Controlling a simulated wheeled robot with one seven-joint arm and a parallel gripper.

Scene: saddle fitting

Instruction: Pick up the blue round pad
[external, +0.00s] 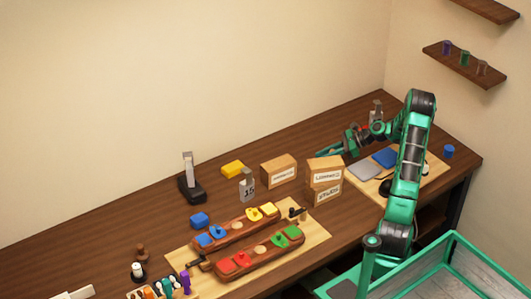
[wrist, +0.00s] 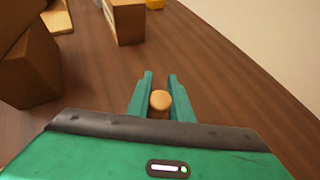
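A blue round pad (external: 217,232) appears to sit on the back wooden rail (external: 238,227), beside a squarer blue piece (external: 204,240). It is very small there, and it is not in the wrist view. My gripper (external: 328,153) is far to its right, behind the stacked cardboard boxes, pointing left. In the wrist view its two teal fingers (wrist: 160,90) stand close on both sides of a tan round-topped piece (wrist: 160,100), and they appear shut on it. The piece cannot be made out in the external view.
Stacked boxes (external: 325,180) and another box (external: 279,171) stand between my gripper and the rails. The front rail (external: 260,256) carries red and green pieces. A blue block (external: 199,220), a yellow block (external: 232,169) and a blue cylinder (external: 448,151) are on the table.

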